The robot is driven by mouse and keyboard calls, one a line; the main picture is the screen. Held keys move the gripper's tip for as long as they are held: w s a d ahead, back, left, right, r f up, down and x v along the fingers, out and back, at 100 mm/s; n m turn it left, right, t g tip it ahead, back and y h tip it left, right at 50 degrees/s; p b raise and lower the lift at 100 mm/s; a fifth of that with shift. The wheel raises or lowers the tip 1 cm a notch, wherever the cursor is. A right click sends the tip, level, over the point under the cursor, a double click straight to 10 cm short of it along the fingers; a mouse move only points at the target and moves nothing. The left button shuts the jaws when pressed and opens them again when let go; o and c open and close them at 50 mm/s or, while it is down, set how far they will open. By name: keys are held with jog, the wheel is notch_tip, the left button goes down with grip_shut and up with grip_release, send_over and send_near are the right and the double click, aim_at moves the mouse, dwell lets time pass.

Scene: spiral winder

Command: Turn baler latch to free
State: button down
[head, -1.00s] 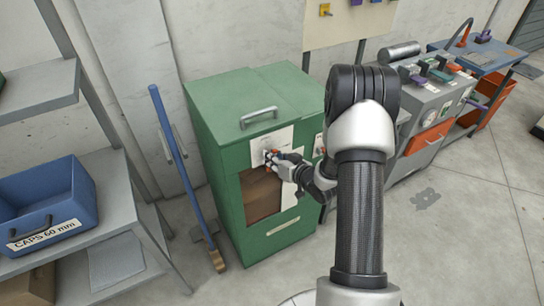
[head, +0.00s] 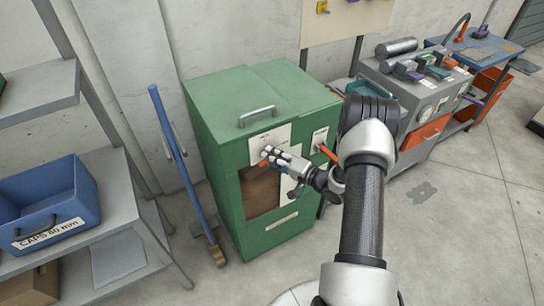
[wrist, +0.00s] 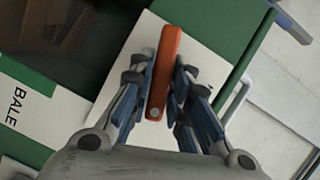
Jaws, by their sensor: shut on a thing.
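The green baler (head: 225,130) stands against the wall. Its orange latch (wrist: 172,45) is a flat bar with a round pivot at its lower end, over a white plate (wrist: 205,70) on the green front. The latch (head: 264,163) is small and partly hidden by my fingers in the head view. My gripper (wrist: 163,80) is shut on the latch, its blue-padded fingers on either side of the bar. In the wrist view the bar runs nearly upright, leaning slightly right. My gripper also shows in the head view (head: 268,154), at the baler's upper front.
An orange lever (head: 328,153) sits by a second white label, right of my gripper. A baler top handle (head: 257,115) lies above.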

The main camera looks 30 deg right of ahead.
jog(key=shift+f+m+t+y+b, duration=0.2)
jog(key=shift+m+t+y+b, duration=0.3)
jog(key=shift+m, duration=1)
jog(key=c, duration=1.6)
grip_release()
jog(key=shift+o, duration=0.2)
jog(key=v, duration=1.2)
jog(key=shift+a, duration=0.1)
